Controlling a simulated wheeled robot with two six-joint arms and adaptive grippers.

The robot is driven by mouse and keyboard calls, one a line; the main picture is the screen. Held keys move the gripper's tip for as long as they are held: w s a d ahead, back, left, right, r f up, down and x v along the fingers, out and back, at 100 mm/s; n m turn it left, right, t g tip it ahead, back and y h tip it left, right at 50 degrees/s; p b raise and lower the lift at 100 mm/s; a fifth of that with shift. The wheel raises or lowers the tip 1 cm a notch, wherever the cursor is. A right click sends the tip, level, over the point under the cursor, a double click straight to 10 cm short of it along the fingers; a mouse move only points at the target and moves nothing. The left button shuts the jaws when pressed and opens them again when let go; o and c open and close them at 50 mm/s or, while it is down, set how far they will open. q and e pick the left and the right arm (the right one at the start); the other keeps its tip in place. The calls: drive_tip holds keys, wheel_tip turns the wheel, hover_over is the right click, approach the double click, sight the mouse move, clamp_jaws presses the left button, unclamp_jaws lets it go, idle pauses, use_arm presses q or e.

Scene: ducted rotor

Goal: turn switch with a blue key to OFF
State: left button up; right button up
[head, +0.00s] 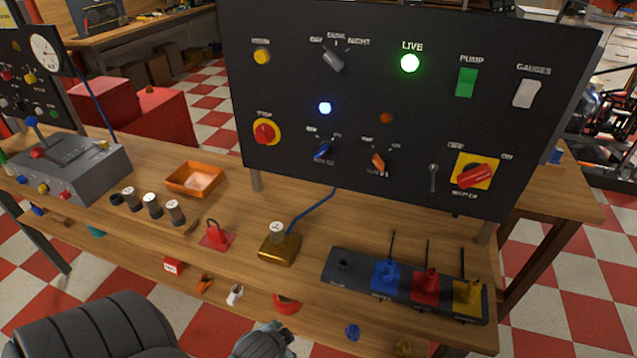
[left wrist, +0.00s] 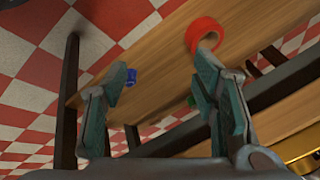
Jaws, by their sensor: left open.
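The blue key switch (head: 321,151) is on the lower middle of the upright black panel (head: 290,70). Its blue handle looks tilted, with small labels above it that are too small to read for certain. A similar orange-handled switch (head: 377,161) is to its right. In the left wrist view my left gripper (left wrist: 160,75) is open, with nothing between its fingers, facing a wooden edge and the checkered floor. My right gripper is in neither view.
Below the panel, the wooden table (head: 150,225) holds an orange tray (head: 195,178), a red padlock piece (head: 217,236), a brass block (head: 279,248) and a dark rack (head: 350,268) with coloured blocks. A red ring (left wrist: 205,33) shows ahead of my left gripper.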

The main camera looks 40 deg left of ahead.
use_arm(q)
drive_tip(key=w+a+r+m+t+y, duration=0.1)
drive_tip(key=w+a+r+m+t, duration=0.15)
drive_tip(key=r, duration=0.55)
drive_tip(key=m+t+y, duration=0.2)
drive_tip(key=m+t, duration=0.8)
drive_tip(key=m, duration=0.6)
approach(319, 155)
drive_tip(key=x, duration=1)
drive_tip(key=shift+w+a, duration=0.1)
drive_tip(key=shift+w, duration=0.35)
drive_tip(key=c, duration=1.2)
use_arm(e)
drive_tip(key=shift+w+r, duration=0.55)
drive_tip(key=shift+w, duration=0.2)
